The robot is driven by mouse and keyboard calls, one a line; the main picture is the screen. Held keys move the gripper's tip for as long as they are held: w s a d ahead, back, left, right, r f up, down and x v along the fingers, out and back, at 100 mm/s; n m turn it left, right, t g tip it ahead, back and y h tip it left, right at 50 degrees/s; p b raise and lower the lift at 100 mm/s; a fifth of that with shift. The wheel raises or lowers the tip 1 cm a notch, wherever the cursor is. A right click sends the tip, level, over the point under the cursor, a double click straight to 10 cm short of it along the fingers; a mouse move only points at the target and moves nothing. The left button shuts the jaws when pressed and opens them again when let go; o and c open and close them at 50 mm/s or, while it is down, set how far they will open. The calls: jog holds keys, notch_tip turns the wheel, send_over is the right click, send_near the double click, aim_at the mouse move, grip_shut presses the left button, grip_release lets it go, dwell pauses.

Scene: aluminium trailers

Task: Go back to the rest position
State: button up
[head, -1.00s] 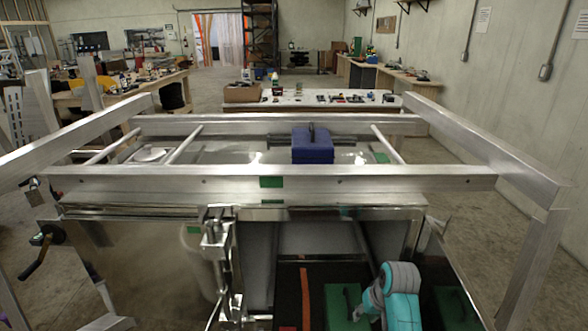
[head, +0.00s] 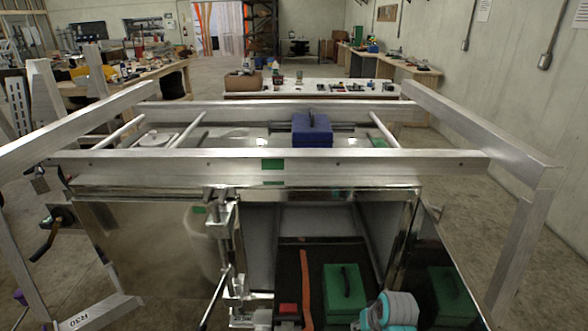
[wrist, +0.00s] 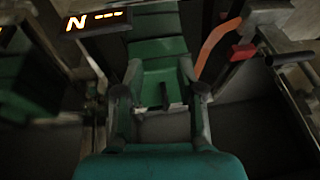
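My gripper (wrist: 160,90) shows in the wrist view with its two fingers apart and nothing visibly held between them. A green box with a dark handle (wrist: 162,82) lies beyond the fingers. In the head view, a green box (head: 344,290) sits on the dark floor of the trailer's open compartment. My teal and grey arm (head: 392,310) shows at the bottom edge, just right of that box. My fingers are hidden in the head view.
An aluminium trailer frame (head: 270,163) spans the front, with a blue box (head: 312,132) on top. An orange strap (head: 305,285) and a red item (head: 288,309) lie left of the green box. A shiny side panel (head: 425,265) stands close to my arm's right.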

jog(key=s+f+t, duration=0.3)
jog(key=s+f, duration=0.5)
jog(key=s, duration=0.5)
jog(key=s+a+t+h, duration=0.1)
jog(key=s+t, duration=0.1)
jog(key=s, duration=1)
jog(key=s+r+t, duration=0.5)
jog(key=s+r, duration=1.7)
jog(key=r, duration=0.1)
jog(key=shift+t, duration=0.4)
